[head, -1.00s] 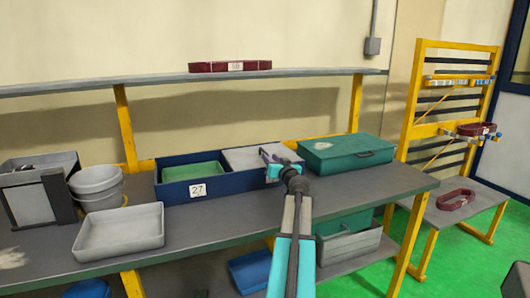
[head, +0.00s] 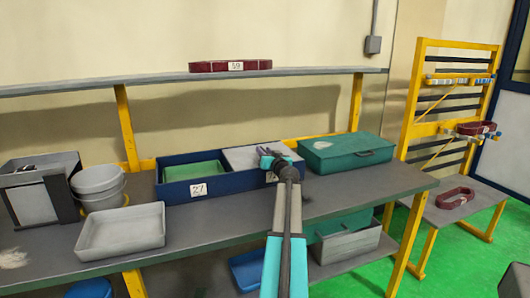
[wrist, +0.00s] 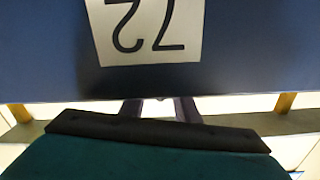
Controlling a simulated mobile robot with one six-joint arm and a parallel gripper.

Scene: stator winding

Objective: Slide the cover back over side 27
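A blue box (head: 227,187) stands on the bench in the head view. Its left compartment, labelled 27 (head: 198,190), is uncovered and shows a green inside. A pale grey cover (head: 240,157) lies over the right compartment. My gripper (head: 265,153) is at the front of that right side, close to the cover; whether it touches the cover is unclear. In the wrist view the gripper fingers (wrist: 160,108) stand apart at the box's edge, with the blue wall (wrist: 250,60) and an upside-down number label (wrist: 150,30) above them.
A teal case (head: 347,152) sits just right of the box. A grey tray (head: 122,230), stacked buckets (head: 98,185) and a grey bin (head: 32,195) stand to the left. A shelf (head: 150,82) runs above; the bench (head: 230,225) before the box is clear.

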